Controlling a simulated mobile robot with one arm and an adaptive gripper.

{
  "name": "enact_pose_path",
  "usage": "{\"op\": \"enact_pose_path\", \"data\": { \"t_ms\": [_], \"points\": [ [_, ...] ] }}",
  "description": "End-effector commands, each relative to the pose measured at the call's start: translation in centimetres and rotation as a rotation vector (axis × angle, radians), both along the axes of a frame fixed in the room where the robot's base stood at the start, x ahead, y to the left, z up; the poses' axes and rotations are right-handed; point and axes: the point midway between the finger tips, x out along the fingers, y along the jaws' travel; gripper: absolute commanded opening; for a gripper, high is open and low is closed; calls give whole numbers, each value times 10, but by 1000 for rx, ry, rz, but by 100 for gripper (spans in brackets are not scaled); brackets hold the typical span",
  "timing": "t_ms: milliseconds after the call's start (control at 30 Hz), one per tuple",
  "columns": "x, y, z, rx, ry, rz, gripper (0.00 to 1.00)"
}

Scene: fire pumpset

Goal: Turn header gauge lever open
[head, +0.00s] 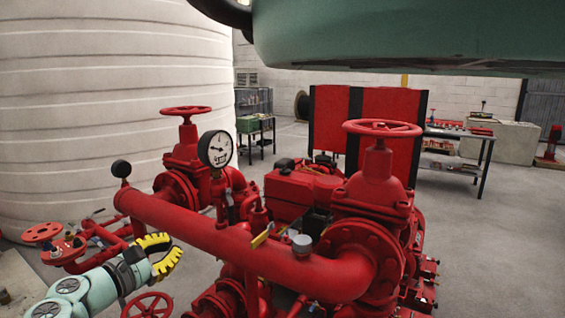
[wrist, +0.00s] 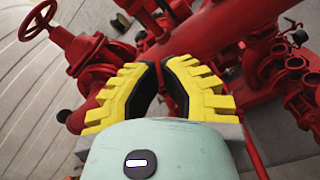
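The red header pipe (head: 225,240) runs across the head view. A white-faced pressure gauge (head: 215,149) stands above it on a thin red stem. A smaller dark gauge (head: 121,169) stands at the pipe's left end, its face not visible. A small yellow lever (head: 262,236) shows by the front of the pipe; I cannot tell whether it belongs to a gauge. My gripper (head: 176,252) is in front of the header's left part, apart from it. In the wrist view, my gripper's (wrist: 160,64) yellow toothed fingers curve inward with a narrow gap between the tips and nothing between them.
Red handwheels stand at the back (head: 185,111), right (head: 382,128) and lower left (head: 147,305). Red piping (head: 75,245) lies left of my gripper. A large pale tank (head: 110,90) fills the left background. Open floor (head: 490,240) lies to the right.

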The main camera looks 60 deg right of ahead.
Motion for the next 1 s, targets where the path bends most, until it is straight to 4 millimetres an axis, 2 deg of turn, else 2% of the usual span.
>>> {"op": "enact_pose_path", "data": {
  "t_ms": [33,100,200,300,467,1000],
  "points": [
    [-4,0,14,-11,137,4,0],
    [-9,0,14,-24,291,8,0],
    [-13,0,14,-38,441,13,0],
    [-16,-1,12,-45,518,13,0],
    [-17,-9,10,-47,541,6,0],
    [-13,-70,7,-46,536,5,0]
  ]
}}
